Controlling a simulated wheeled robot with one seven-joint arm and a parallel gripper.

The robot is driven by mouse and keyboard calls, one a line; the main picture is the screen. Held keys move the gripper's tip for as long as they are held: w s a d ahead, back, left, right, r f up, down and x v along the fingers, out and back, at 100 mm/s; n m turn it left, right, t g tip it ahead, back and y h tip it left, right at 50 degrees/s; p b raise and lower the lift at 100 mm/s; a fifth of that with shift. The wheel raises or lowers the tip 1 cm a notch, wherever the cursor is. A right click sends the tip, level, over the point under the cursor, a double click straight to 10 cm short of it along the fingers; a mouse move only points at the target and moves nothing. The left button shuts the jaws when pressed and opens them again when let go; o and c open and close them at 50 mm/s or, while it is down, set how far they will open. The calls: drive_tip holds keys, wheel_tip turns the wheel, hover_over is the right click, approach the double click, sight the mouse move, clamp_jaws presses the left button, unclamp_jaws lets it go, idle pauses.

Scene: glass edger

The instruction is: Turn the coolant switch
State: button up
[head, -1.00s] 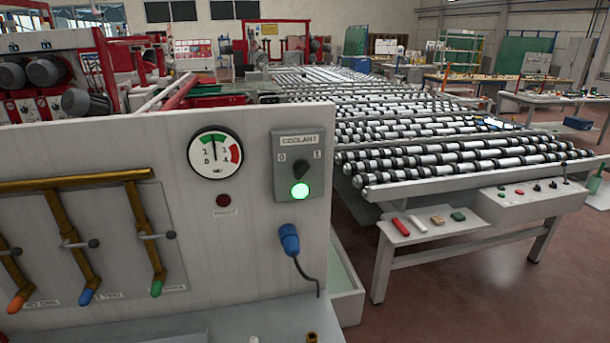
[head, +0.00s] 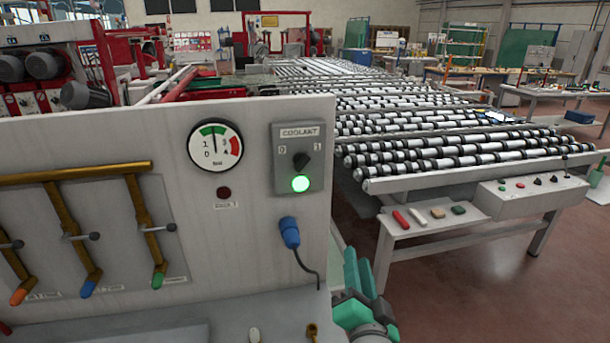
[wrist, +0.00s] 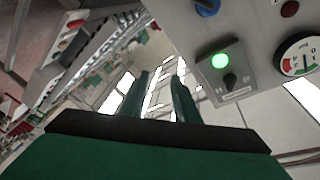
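The coolant switch is a dark knob (head: 301,161) on a grey box (head: 284,183) labelled COOLANT, with 0 at left and 1 at right. I cannot tell clearly which mark the knob points to. A green lamp (head: 300,184) below it is lit. In the wrist view the knob (wrist: 230,80) and lit lamp (wrist: 220,61) appear upside down, right of my fingers. My gripper (head: 358,262), with green fingers, is below and right of the box, beside the panel's right edge and apart from it. In the wrist view my gripper (wrist: 162,75) is open and empty.
The white panel (head: 110,125) also carries a gauge (head: 215,147), a dark red button (head: 224,193), a blue plug (head: 290,232) with a hanging cable, and brass pipes with levers at left. A roller conveyor (head: 440,145) stands to the right. The red floor is clear at lower right.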

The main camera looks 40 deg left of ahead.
drive_tip(key=a+r+n+g+y, duration=0.2)
drive_tip(key=a+r, duration=0.2)
drive_tip(key=r, duration=0.5)
drive_tip(key=n+g+y, duration=0.1)
drive_tip(key=n, duration=0.1)
approach(304, 165)
drive_tip(key=shift+g, duration=0.3)
drive_tip(key=x, duration=0.9)
drive_tip(key=shift+r, duration=0.15)
clamp_jaws()
